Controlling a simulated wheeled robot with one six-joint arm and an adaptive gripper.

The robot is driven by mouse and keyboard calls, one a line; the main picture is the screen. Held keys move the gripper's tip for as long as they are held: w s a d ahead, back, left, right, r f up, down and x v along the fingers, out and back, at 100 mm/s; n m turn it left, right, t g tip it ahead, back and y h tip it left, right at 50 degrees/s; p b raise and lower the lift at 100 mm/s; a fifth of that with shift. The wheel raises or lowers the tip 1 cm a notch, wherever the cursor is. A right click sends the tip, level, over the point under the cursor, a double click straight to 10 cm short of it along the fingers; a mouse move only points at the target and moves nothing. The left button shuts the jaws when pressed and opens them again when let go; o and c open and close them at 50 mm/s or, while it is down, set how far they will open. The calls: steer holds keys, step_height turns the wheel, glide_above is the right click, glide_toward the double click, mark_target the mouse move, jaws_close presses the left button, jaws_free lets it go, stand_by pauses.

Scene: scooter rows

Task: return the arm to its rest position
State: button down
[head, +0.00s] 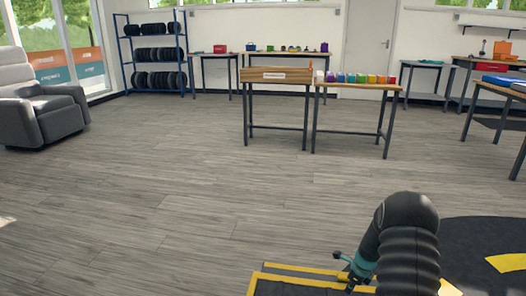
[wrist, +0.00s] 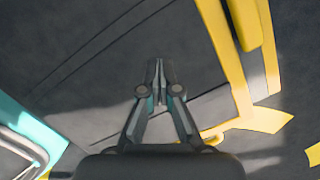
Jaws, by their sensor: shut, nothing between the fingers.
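My gripper (wrist: 158,72) is shut and empty in the wrist view, its two fingers together over a dark grey surface with yellow edging. In the head view my gripper (head: 343,268) shows at the lower right, at the end of my dark, bent arm. It hangs over a dark, yellow-edged surface (head: 290,287) at the bottom of the picture. The gripper touches nothing that I can make out.
Wide wooden floor (head: 180,180) lies clear ahead. Two narrow tables stand beyond it, one with a wooden box (head: 275,76), one with several coloured blocks (head: 360,78). A grey armchair (head: 40,110) is left, a tyre rack (head: 153,55) behind, a workbench (head: 500,90) right.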

steer(key=s+a+r+n+t, duration=0.1)
steer(key=s+a+r+n, duration=0.4)
steer(key=s+r+n, duration=0.3)
steer(key=s+a+r+n+t+h+p, duration=0.1)
steer(key=s+a+r+n, duration=0.5)
steer(key=s+r, duration=0.9)
steer(key=s+a+r+n+t+p, duration=0.1)
steer(key=s+a+r+n, duration=0.5)
steer(key=s+r+n, duration=0.6)
step_height(320, 180, up, 8)
steer(key=shift+s+a+r+t, duration=0.15)
steer(key=shift+s+t, duration=0.05)
steer(key=shift+t, duration=0.4)
